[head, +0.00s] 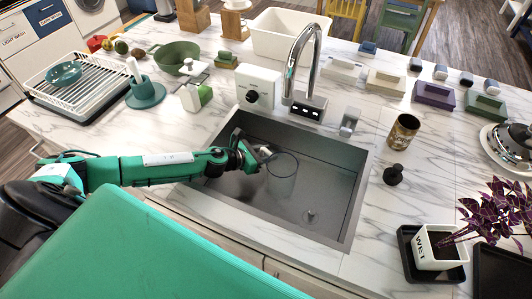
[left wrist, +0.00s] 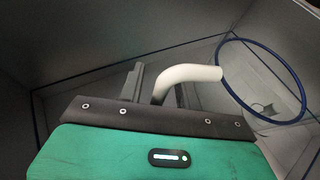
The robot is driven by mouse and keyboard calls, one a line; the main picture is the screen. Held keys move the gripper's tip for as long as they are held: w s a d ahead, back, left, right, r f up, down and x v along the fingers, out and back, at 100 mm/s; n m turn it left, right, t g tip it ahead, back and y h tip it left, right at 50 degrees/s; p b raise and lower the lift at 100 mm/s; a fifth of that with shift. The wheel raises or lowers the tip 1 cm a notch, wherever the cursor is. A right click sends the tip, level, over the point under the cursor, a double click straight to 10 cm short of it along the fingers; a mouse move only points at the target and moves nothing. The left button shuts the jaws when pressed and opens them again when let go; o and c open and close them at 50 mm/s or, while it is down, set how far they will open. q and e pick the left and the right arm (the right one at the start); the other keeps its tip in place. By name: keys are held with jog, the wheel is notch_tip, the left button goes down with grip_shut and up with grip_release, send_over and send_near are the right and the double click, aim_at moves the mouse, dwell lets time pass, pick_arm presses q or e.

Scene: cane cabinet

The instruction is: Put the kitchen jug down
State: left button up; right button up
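The kitchen jug (head: 282,178) is clear, with a dark blue rim and a white handle. In the head view it is upright inside the grey sink (head: 330,152), left of the drain. Whether its base touches the sink floor cannot be told. My left gripper (head: 264,153) reaches over the sink's left edge to the jug's handle side. In the left wrist view the white handle (left wrist: 188,74) runs between the fingers of my left gripper (left wrist: 158,88), which look closed on it. The jug's round rim (left wrist: 222,62) is to the right. My right gripper is not in view.
The chrome faucet (head: 305,65) stands behind the sink. A brown can (head: 403,131) and a dark stopper (head: 393,174) stand to its right. A dish rack (head: 85,88) is at the left, a potted plant (head: 438,247) at the right.

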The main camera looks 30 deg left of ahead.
pick_arm(q)
jog(key=b+v, duration=0.1)
jog(key=v, duration=0.6)
jog(key=shift+s+r, duration=0.2)
dwell(0.4)
